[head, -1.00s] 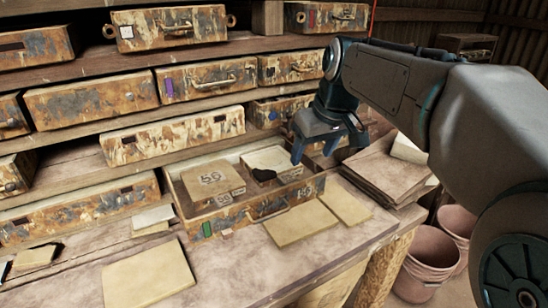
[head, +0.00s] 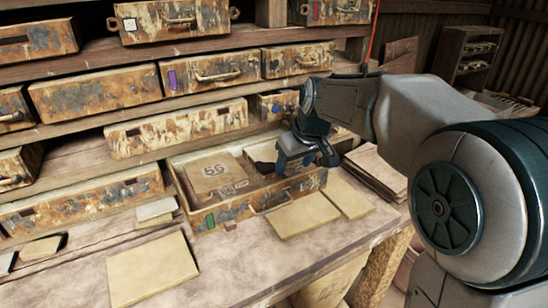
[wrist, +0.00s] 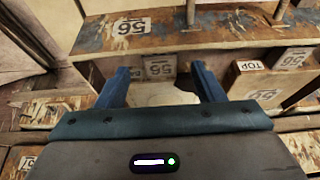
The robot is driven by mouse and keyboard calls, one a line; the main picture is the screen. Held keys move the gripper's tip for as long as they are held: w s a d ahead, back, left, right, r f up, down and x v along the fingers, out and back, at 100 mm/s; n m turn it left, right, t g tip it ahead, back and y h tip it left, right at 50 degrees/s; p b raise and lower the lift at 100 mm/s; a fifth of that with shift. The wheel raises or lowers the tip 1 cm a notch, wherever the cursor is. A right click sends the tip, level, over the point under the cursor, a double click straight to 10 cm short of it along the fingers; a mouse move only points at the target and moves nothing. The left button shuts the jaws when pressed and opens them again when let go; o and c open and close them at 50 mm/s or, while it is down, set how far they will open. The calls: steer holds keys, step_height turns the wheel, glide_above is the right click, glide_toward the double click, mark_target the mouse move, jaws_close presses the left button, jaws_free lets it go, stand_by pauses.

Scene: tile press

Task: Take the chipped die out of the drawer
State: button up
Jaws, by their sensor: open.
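The open drawer (head: 262,202) lies on the bench, its front rusty and patchy, with a green mark at the left. Inside on the left is a tan die marked 56 (head: 214,172). On the right is a paler die with a dark chipped patch (head: 262,153), partly hidden by my gripper. My gripper (head: 304,166) is open and points down over the drawer's right part. In the wrist view the pale chipped die (wrist: 160,94) shows between the fingers, its lower part hidden by the gripper body. I cannot tell whether the fingers touch it. The tan die (wrist: 255,78) stands to the right.
Shelves of rusty closed drawers (head: 178,130) rise behind and over the open drawer. Flat tan tiles (head: 303,215) lie just in front of it, and another tile (head: 152,270) lies at front left. Stacked boards (head: 376,172) are at the right. The bench front is mostly clear.

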steer(key=shift+x, duration=1.4)
steer(key=c, duration=1.3)
steer(key=shift+r, duration=0.1)
jaws_close()
steer(key=shift+r, duration=0.1)
